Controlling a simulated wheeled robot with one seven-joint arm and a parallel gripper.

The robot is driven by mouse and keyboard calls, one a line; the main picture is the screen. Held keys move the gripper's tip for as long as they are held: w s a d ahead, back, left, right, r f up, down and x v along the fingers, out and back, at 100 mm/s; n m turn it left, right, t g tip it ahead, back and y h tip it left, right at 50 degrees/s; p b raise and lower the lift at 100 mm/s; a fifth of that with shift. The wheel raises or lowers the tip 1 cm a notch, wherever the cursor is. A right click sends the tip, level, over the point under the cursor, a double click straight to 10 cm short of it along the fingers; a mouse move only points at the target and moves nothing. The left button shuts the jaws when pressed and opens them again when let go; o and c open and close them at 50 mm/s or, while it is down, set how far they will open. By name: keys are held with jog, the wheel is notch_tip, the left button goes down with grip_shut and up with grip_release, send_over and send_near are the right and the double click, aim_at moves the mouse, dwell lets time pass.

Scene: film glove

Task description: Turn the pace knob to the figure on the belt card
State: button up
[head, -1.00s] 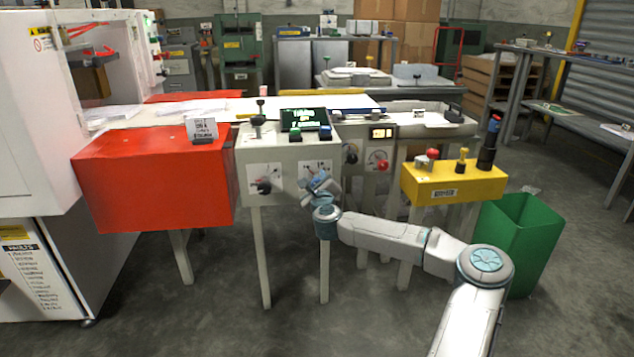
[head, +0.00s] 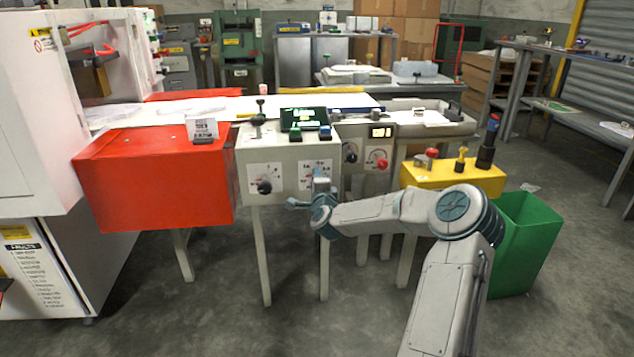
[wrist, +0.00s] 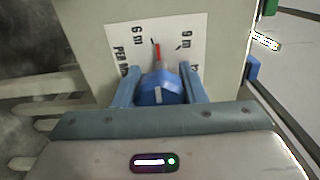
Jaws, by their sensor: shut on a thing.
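The pace knob (wrist: 157,90) is blue-grey in the wrist view, in front of a white dial plate (wrist: 160,40) with a red pointer line and figures, partly cut off or covered. My gripper (wrist: 158,86) is shut on this knob, one finger on each side. In the head view my gripper (head: 320,185) is at the right dial (head: 316,170) on the front of the cream control box (head: 283,155) and hides its knob. The belt card (head: 202,129) stands on the red box; its print is too small to read.
Left of my gripper is a second dial with a black knob (head: 264,187). A red box (head: 150,180) stands left, a yellow box (head: 452,174) with buttons right, and a green bin (head: 525,240) beyond it.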

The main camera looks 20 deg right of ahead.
jog(key=shift+n, duration=0.9)
jog(key=o, duration=1)
jog(key=p+v, duration=0.3)
jog(key=v, duration=1)
jog(key=shift+s+a, duration=0.1)
jog(key=shift+s, duration=0.3)
